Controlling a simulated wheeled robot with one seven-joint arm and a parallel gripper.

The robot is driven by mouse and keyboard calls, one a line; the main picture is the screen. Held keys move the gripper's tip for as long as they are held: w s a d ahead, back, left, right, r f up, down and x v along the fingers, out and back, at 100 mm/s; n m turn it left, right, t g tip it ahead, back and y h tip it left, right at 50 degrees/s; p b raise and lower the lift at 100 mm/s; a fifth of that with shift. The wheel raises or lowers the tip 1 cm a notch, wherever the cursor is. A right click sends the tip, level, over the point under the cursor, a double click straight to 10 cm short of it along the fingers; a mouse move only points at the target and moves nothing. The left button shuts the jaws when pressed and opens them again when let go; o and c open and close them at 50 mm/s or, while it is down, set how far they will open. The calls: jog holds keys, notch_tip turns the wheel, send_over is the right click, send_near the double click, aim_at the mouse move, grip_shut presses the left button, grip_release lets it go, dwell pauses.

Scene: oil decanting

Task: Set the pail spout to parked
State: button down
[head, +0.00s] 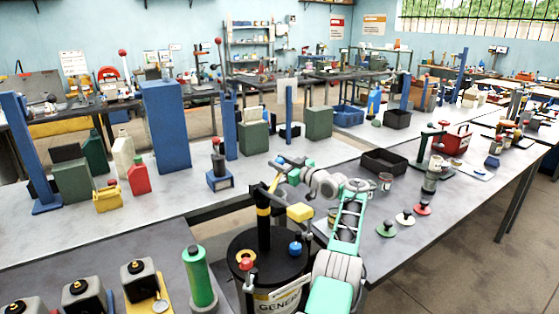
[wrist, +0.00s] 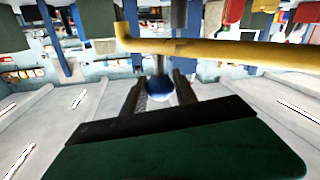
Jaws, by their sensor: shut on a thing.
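A black pail (head: 268,270) with a pale label stands in the foreground. A dark upright post (head: 264,232) with a yellow band rises from its lid, and a yellow block-like part (head: 300,213) shows to the right of the post. My gripper (head: 276,182) is at the post's top. A yellow pipe (wrist: 210,48) crosses just beyond the fingers. The head view does not clearly show the grip.
A red-topped part (head: 245,261) and a blue knob (head: 295,247) are on the pail's lid. The right bench (head: 380,262) holds small discs and a black tray (head: 384,162).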

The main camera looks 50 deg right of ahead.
jog(key=shift+w+a+r, duration=0.2)
